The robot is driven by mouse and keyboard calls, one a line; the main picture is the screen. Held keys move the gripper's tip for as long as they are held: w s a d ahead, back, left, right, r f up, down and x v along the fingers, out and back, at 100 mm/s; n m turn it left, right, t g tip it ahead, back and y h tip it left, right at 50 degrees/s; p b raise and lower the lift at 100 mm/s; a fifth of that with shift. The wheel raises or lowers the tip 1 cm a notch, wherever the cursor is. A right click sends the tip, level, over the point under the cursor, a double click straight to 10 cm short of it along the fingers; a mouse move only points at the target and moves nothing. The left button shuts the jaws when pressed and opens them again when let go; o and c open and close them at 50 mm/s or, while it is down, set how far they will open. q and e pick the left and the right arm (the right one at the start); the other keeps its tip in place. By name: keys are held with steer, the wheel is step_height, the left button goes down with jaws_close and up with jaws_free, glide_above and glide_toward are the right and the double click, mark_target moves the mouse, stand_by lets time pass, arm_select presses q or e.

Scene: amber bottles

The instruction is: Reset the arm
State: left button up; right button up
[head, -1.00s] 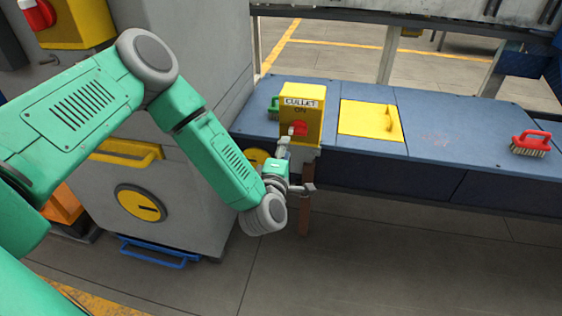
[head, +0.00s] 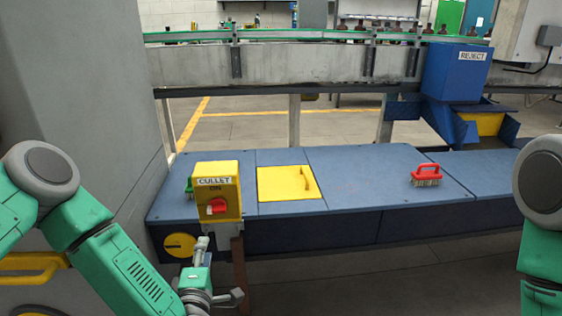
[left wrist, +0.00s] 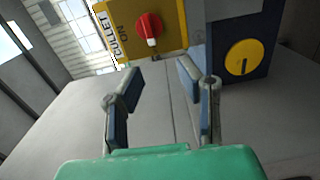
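My left gripper (head: 218,268) is low in front of the yellow CULLET switch box (head: 228,181), just below it in the head view. In the left wrist view my left gripper (left wrist: 162,78) has its fingers spread with nothing between them. The box (left wrist: 178,18) lies beyond the fingertips, with its red knob (left wrist: 149,26) facing me and the word ON beside it. The knob (head: 217,206) also shows in the head view, apart from the fingers. Part of my right arm shows at the right edge; its gripper is out of view.
A blue bench (head: 335,218) holds a yellow hatch (head: 287,184) with a handle, a red brush (head: 426,175) and a partly hidden green brush (head: 189,187). A blue REJECT chute (head: 455,75) stands behind right. A grey cabinet (head: 75,75) stands left. The floor in front is free.

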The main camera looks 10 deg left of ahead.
arm_select(q)
steer(key=s+d+f+m+g+h, duration=0.3)
steer(key=s+f+m+g, duration=0.1)
steer(key=s+f+m, duration=0.25)
steer(key=s+d+f+m+g+h, duration=0.3)
steer(key=s+f+m+g+h, duration=0.1)
steer(key=s+f+m, duration=0.25)
steer(key=s+a+f+m+g+y, duration=0.1)
steer(key=s+a+f+m+g, duration=0.25)
steer(key=s, duration=0.55)
steer(key=s+a+m+g+y, duration=0.2)
steer(key=s+a+m+g, duration=0.35)
steer(key=s, duration=0.45)
step_height(320, 180, up, 12)
steer(key=p, duration=1.2)
steer(key=shift+w+n+t, duration=0.3)
steer(key=shift+n, duration=0.1)
steer(key=shift+w+d+f, duration=0.1)
